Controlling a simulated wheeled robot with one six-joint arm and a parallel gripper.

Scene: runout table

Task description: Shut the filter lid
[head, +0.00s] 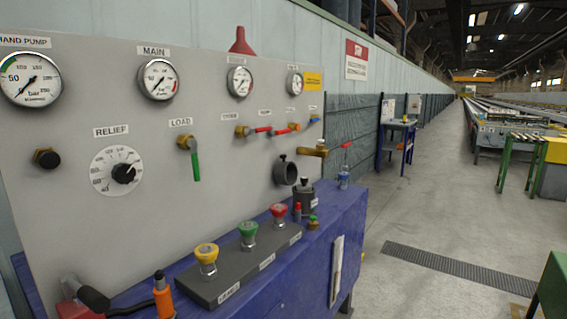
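No part is plainly marked as the filter lid in the head view. A dark grey round cup-like piece (286,173) with a small knob on top stands out at the lower right of the panel, its round face toward me. Just below and right of it, a dark grey pot (305,201) with a black knob on top stands on the blue bench. I cannot tell which of these is the filter lid, or whether the two are joined. My gripper is not in view.
The grey panel (75,215) carries gauges, a green load lever (196,166) and red levers.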

